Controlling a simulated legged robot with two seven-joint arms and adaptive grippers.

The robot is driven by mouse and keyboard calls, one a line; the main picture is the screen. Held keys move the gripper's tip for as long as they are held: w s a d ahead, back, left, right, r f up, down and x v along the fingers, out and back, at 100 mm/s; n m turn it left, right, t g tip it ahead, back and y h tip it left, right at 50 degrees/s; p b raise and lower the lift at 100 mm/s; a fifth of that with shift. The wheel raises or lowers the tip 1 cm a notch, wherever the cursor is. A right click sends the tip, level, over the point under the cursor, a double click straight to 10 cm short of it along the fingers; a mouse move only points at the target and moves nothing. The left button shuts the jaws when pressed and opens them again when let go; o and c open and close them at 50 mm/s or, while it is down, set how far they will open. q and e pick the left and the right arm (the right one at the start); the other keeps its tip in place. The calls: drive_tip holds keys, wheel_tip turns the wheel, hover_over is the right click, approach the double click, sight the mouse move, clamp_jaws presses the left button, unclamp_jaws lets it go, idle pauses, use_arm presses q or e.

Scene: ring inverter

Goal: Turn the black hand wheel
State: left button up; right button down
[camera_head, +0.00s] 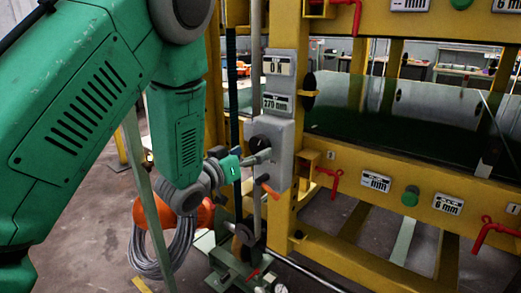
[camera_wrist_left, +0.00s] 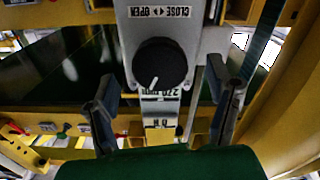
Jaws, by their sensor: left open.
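The black hand wheel (camera_wrist_left: 160,66), a round knob with a white pointer line, sits on a grey panel (camera_wrist_left: 212,40) in the left wrist view. A "CLOSE OPEN" label shows upside down above it. In the head view the wheel (camera_head: 266,128) shows partly behind my gripper, on the upright grey box (camera_head: 283,122). My left gripper (camera_head: 264,150) is open in front of the wheel. In the wrist view its two fingers (camera_wrist_left: 160,88) stand apart, one on each side of the wheel; contact is not visible. My right gripper is not in view.
The grey box is fixed to a yellow frame (camera_head: 350,165) with red handles (camera_head: 328,182) and a green button (camera_head: 410,196). An orange object (camera_head: 205,213) and a grey cable coil (camera_head: 160,255) hang below my gripper.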

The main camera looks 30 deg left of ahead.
sight(256, 150)
use_arm(q)
drive_tip(key=shift+w+d, duration=0.2)
drive_tip(key=shift+w, duration=1.7)
drive_tip(key=c, duration=1.2)
drive_tip(key=shift+m, duration=0.3)
drive_tip(key=m, duration=0.5)
drive_tip(key=shift+a, duration=0.1)
drive_tip(key=m+b, duration=0.1)
drive_tip(key=m, duration=0.4)
drive_tip(key=shift+m, duration=0.3)
drive_tip(key=shift+f, duration=0.1)
